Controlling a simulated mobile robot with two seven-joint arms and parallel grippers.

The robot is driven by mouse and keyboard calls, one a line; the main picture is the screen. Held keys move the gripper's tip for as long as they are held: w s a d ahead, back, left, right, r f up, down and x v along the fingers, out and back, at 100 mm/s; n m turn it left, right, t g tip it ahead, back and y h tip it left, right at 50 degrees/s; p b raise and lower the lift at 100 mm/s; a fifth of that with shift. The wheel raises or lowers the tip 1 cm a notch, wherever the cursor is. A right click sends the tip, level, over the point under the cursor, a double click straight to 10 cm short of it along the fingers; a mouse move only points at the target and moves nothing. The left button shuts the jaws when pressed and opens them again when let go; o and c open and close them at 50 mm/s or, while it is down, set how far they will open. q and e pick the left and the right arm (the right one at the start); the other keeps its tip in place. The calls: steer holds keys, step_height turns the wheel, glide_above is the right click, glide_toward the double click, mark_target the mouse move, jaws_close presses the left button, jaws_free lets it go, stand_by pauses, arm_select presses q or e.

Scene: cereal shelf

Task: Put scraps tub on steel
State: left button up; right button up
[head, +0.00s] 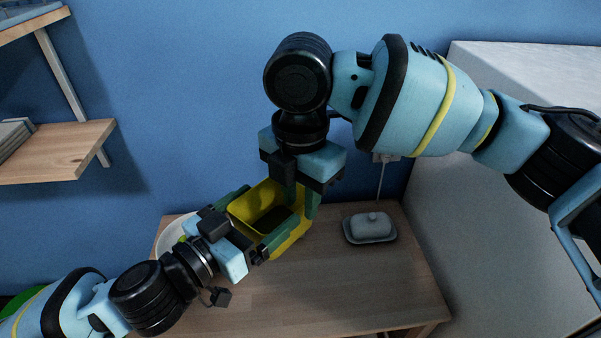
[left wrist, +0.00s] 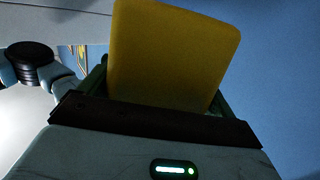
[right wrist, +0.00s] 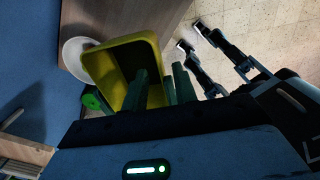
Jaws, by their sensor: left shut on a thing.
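The yellow tub (head: 262,208) is above the wooden table, tilted, with its dark inside showing. It is also in the left wrist view (left wrist: 172,55) and the right wrist view (right wrist: 98,70). My left gripper (head: 257,250) is shut on the tub from its near side. My right gripper (head: 301,198) reaches down from above at the tub's far right side. Its fingers (right wrist: 160,90) stand apart, one over the tub's opening and one outside the wall. Whether they touch the wall is unclear. I cannot clearly identify a steel surface.
The wooden table (head: 370,285) carries a grey lidded butter dish (head: 370,228) at right and a white round dish (head: 168,236) at left, partly hidden by my left arm. A pale block (head: 500,70) stands right. Wall shelves (head: 60,150) are at left.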

mark_target(300, 236)
steer(key=shift+f, duration=3)
steer(key=shift+c, duration=0.2)
jaws_close()
arm_select(q)
steer(key=o, duration=0.7)
steer(key=shift+o, duration=0.2)
